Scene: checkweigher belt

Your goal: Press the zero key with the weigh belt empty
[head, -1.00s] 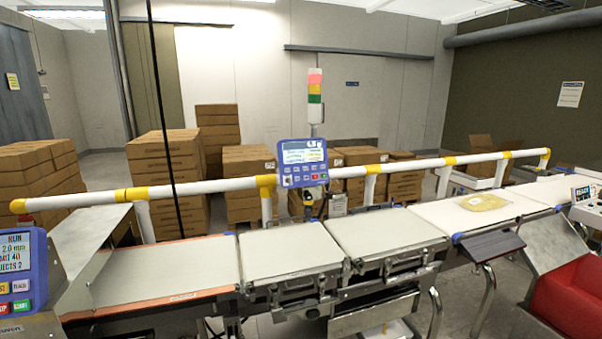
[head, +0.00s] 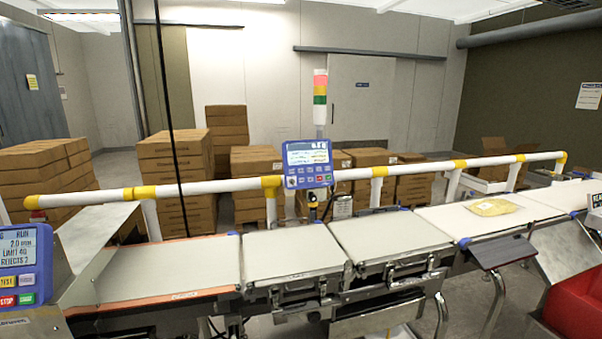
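The blue checkweigher control panel (head: 308,164) stands on a post behind the belts, with a lit screen on top and rows of small keys below. The keys are too small to read, so I cannot tell which is the zero key. Two pale belt sections, one left of centre (head: 291,249) and one right of centre (head: 388,234), lie in front of the panel, both bare. I cannot tell for sure which is the weigh belt. A yellowish bag (head: 492,207) lies on the belt further right. Neither of my grippers is in view.
A white and yellow guard rail (head: 210,187) runs behind the belts at panel height. A second blue panel (head: 20,262) stands at the left edge. A red bin (head: 577,305) is at the lower right. Stacked cartons (head: 172,178) stand behind the rail.

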